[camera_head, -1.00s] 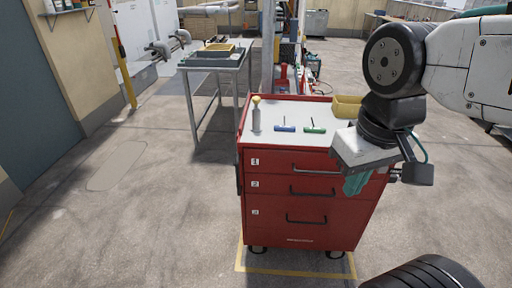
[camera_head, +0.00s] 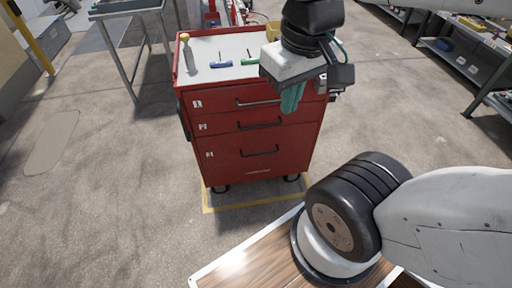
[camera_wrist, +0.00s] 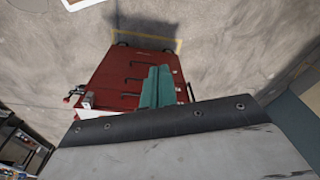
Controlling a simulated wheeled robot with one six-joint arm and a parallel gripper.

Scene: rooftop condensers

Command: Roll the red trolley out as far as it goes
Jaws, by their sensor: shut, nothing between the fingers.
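The red trolley (camera_head: 255,150) stands upright on its casters, with drawers numbered 1, 2 and 3 facing me, all closed. It stands within a yellow floor outline (camera_head: 250,203), whose front edge shows. The trolley also shows in the wrist view (camera_wrist: 125,75). My gripper (camera_head: 291,98), with teal fingers, is shut and empty. In the head view it hangs in front of the trolley's upper right part and hides some of the top drawer. In the wrist view the teal fingers (camera_wrist: 157,85) overlap the drawer fronts. I cannot tell whether they touch the trolley.
On the trolley top are a grey bottle with a yellow cap (camera_head: 189,55), a blue-handled tool (camera_head: 221,63), a green-handled tool (camera_head: 250,61) and a yellow bin (camera_head: 273,33). A metal table (camera_head: 128,12) stands behind left, shelving (camera_head: 490,60) at right. The left floor is clear.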

